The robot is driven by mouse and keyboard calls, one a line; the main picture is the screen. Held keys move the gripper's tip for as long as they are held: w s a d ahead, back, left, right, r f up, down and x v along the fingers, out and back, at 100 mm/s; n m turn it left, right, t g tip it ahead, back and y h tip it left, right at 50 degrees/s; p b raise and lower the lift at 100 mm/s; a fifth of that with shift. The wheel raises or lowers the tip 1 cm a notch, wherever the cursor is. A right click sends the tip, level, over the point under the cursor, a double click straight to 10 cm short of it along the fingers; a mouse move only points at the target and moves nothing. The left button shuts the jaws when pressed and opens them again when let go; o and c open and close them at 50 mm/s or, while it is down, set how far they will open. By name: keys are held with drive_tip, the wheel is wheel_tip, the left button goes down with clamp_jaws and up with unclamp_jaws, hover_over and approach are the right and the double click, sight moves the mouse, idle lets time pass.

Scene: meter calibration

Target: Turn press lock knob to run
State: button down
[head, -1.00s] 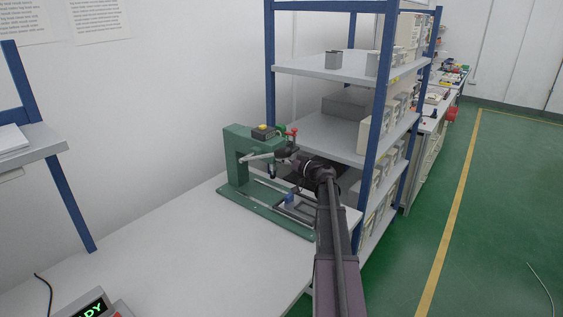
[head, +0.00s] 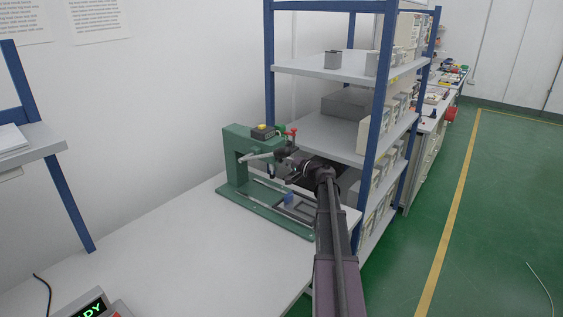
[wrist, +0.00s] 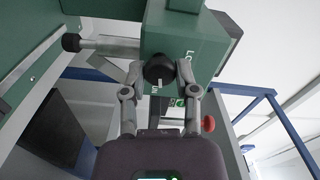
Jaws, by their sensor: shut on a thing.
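The green press (head: 236,160) stands at the back of the white table, by the wall. In the wrist view, its green head (wrist: 190,35) fills the top middle and carries a round black knob (wrist: 158,67) with a white pointer mark. In the head view, my gripper (head: 284,160) is at the press head's right side, and the knob is hidden.
A black-ended lever (wrist: 72,42) sticks out left of the press head. A blue piece (head: 289,198) is below. The blue-framed shelf (head: 380,110) stands close on the right.

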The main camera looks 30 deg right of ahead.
drive_tip(key=shift+s+m, duration=0.1)
drive_tip(key=shift+m, duration=1)
drive_tip(key=shift+c, duration=2)
unclamp_jaws()
drive_tip(key=shift+s+d, duration=0.1)
drive_tip(key=v, duration=1.1)
drive_tip(key=shift+s+d, duration=0.15)
drive_tip(key=shift+s, duration=0.2)
